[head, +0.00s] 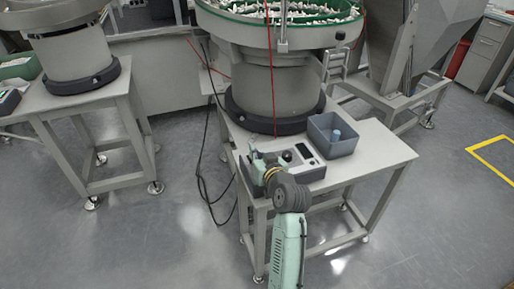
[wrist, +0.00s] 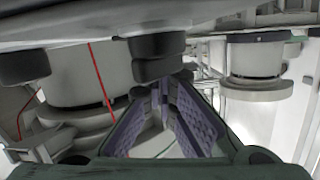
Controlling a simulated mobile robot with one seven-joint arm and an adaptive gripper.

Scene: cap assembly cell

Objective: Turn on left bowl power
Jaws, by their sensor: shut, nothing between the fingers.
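A grey control box (head: 306,165) with a small dark display and dark knobs sits on the front of the middle table, below the middle bowl feeder (head: 272,75). My gripper (head: 258,160) is at the left side of this box, partly hidden by my wrist. In the wrist view my gripper (wrist: 166,82) has its purple-padded fingers closed together at the tips, with nothing held. The tips are close to a dark stepped knob (wrist: 155,55); whether they touch it I cannot tell. A second dark knob (wrist: 25,66) shows at the left. Another bowl feeder (head: 72,55) stands at far left.
A grey bin (head: 333,140) with a light blue item stands right of the control box. The table's right part (head: 385,150) is bare. Red and black cables hang beside the middle feeder. Another control box (head: 9,101) shows at the left edge.

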